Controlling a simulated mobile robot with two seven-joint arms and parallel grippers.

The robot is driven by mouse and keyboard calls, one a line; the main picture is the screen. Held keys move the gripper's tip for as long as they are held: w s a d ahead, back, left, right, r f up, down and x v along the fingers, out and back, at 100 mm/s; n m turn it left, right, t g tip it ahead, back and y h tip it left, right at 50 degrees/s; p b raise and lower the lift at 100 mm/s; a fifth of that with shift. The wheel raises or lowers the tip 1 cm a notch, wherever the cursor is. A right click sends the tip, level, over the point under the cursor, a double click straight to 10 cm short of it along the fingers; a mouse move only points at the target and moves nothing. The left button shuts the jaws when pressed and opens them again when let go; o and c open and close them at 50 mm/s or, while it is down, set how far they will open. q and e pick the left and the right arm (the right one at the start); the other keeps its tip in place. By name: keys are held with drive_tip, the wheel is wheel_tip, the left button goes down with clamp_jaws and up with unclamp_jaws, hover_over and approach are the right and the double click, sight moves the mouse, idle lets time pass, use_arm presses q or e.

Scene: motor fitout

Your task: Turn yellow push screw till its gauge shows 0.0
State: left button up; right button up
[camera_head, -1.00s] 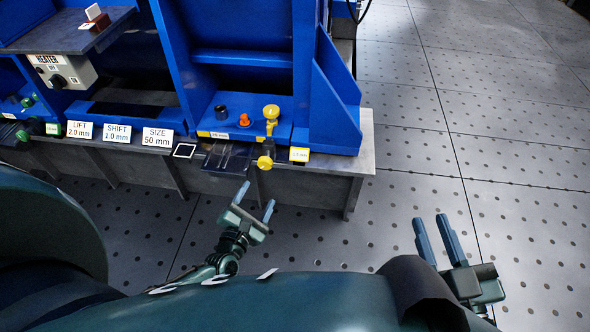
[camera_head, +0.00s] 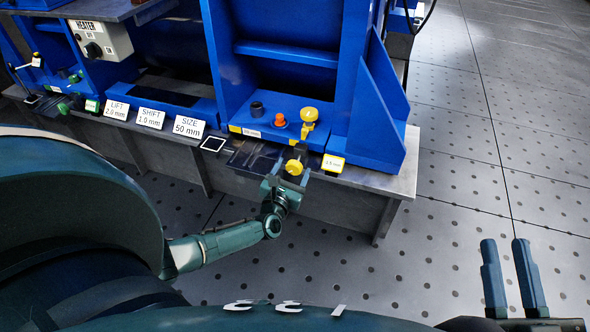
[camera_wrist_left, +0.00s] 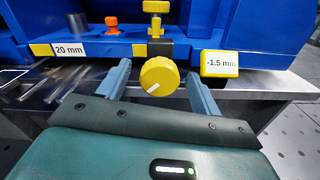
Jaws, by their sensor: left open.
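The yellow push screw's knob (camera_head: 293,167) sticks out from the front edge of the bench; in the left wrist view the knob (camera_wrist_left: 159,76) shows a white mark pointing to the lower left. Its yellow-framed gauge (camera_wrist_left: 219,63) reads -1.5 mm in the left wrist view; it also shows in the head view (camera_head: 333,163). My left gripper (camera_head: 288,180) is open around the knob, one finger at each side, with gaps to the knob in the left wrist view (camera_wrist_left: 163,88). My right gripper (camera_head: 508,280) is open and empty over the floor at the right.
A second yellow screw (camera_head: 309,115) stands above on the blue frame (camera_head: 376,120), beside an orange knob (camera_head: 279,120) and a dark cylinder (camera_head: 257,109). Signs such as SIZE 50 mm (camera_head: 188,127) line the bench edge at left. Floor at right is clear.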

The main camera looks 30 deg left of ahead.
use_arm(q)
drive_tip(key=shift+x, duration=1.15)
use_arm(e)
drive_tip(key=shift+w+r+n+t+y, duration=0.2)
drive_tip(key=shift+r+n+t+y, duration=0.15)
drive_tip(key=shift+r, duration=0.25)
use_arm(q)
drive_tip(key=shift+d, duration=0.1)
drive_tip(key=shift+c, duration=0.6)
drive_tip(key=c, duration=0.9)
drive_tip(key=shift+m+b, duration=0.3)
